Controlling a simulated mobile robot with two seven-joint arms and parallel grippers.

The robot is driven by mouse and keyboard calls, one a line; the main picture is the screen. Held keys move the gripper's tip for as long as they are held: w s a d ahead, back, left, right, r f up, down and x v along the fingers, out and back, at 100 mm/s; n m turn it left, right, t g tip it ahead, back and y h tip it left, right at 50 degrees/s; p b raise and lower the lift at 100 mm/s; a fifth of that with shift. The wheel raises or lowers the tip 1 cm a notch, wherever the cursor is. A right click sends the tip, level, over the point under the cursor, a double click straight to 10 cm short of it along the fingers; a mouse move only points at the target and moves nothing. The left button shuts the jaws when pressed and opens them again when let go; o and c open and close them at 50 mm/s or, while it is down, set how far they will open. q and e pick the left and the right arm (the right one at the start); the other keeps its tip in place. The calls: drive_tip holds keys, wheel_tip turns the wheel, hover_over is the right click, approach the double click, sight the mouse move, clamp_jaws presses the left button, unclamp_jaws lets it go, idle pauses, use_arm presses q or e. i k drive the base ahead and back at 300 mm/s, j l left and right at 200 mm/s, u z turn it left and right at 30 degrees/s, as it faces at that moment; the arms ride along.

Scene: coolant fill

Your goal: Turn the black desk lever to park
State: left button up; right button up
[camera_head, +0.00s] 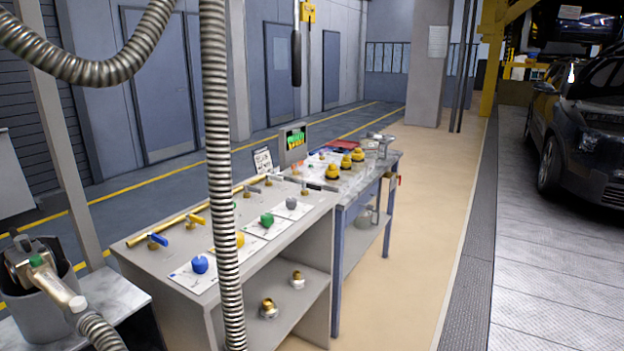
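A grey desk (270,252) stands in the middle of the camera_head view, with a row of small levers along a brass pipe at its back edge. A blue lever (157,240) and a yellow lever (195,219) are at the near end, and grey levers (250,190) are farther along. A dark, bar-like handle (322,187) lies near the desk's far end. It may be the black lever, but it is too small to tell its setting. Neither of my grippers is in view.
Blue, yellow, green and grey knobs sit on white plates along the desk front. A ribbed hose (216,150) hangs in front of the desk. A blue-legged workbench (352,195) adjoins its far end. A nozzle (45,275) stands in a bin at lower left. The tan floor (420,210) at right is clear.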

sight(306, 185)
drive_tip(key=i+l+u, duration=0.1)
drive_tip(key=i+l, duration=0.2)
drive_tip(key=i+l+u, duration=0.1)
drive_tip(key=i+l, duration=0.2)
drive_tip(key=i+l+u, duration=0.1)
drive_tip(key=i+l, duration=0.5)
drive_tip(key=i+l+u, duration=0.15)
drive_tip(key=l, duration=0.3)
drive_tip(key=i+l+u, duration=0.1)
drive_tip(key=i+l, duration=0.25)
drive_tip(key=i+l+u, duration=0.1)
drive_tip(key=i+l, duration=0.15)
drive_tip(key=l, duration=0.2)
drive_tip(key=i+l+u, duration=0.1)
drive_tip(key=i+l, duration=0.15)
drive_tip(key=l, duration=0.15)
